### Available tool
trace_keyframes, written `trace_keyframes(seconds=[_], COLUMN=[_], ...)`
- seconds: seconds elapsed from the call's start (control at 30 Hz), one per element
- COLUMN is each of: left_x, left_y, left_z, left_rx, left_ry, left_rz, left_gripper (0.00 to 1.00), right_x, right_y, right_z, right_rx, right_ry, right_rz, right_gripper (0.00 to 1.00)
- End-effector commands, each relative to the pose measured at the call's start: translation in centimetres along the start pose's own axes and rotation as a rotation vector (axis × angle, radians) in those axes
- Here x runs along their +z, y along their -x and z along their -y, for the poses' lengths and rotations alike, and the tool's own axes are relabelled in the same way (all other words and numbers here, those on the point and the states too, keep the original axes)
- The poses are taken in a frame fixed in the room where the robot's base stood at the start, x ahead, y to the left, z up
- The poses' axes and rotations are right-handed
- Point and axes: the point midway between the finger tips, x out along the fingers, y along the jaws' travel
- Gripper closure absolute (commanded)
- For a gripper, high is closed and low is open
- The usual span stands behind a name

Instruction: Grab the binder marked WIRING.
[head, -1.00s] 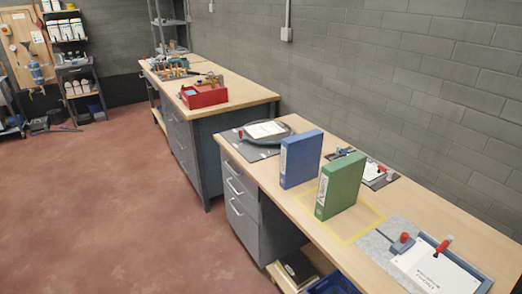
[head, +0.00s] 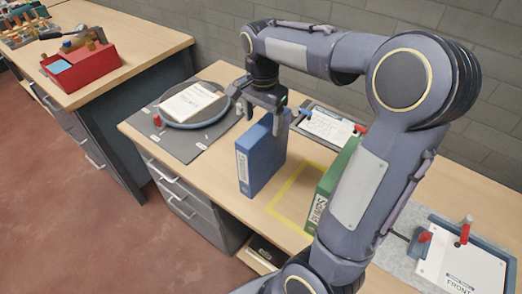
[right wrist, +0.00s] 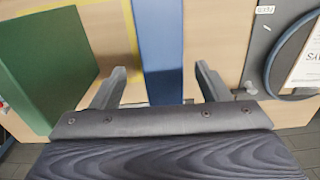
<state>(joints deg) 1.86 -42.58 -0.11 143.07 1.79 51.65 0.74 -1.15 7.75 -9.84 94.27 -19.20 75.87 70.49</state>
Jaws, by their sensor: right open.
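The blue binder (head: 260,155) stands upright on the workbench, with a white spine label whose text is too small to read. The green binder (head: 334,180) stands upright to its right, partly hidden behind my right arm; its label lettering is not clearly legible. I cannot tell by reading which is marked WIRING. My right gripper (head: 262,104) is open above the blue binder, pointing down. In the right wrist view the blue binder (right wrist: 160,45) lies between the two open fingers (right wrist: 162,82), with gaps on both sides. My left gripper is out of view.
A yellow outline (head: 283,200) marks the bench between the binders. A round dark tray (head: 199,108) with papers lies left, a clipboard (head: 327,124) behind, and a framed sheet (head: 462,262) at the right. A red toolbox (head: 80,66) stands on the other bench.

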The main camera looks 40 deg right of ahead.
Motion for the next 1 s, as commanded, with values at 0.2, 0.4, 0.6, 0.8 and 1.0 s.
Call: trace_keyframes(seconds=[0.2, 0.4, 0.6, 0.8, 1.0], left_x=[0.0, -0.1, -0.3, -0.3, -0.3], left_y=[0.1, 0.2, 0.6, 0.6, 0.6], left_z=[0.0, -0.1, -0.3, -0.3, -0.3], left_rx=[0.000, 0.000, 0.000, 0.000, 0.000], left_ry=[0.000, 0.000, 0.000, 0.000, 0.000], left_rz=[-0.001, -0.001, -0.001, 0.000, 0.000], left_gripper=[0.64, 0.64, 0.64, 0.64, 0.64], right_x=[0.0, -0.3, -1.4, -1.3, -1.3], right_y=[-0.9, -3.1, -5.8, -7.7, -7.8], right_z=[0.0, 0.0, 0.3, 0.3, 0.3], right_rx=[0.002, 0.002, 0.003, -0.001, -0.002], right_ry=[0.002, 0.002, 0.002, 0.003, 0.003], right_rz=[0.002, 0.002, 0.003, 0.001, 0.001], right_gripper=[0.31, 0.31, 0.31, 0.31, 0.31])
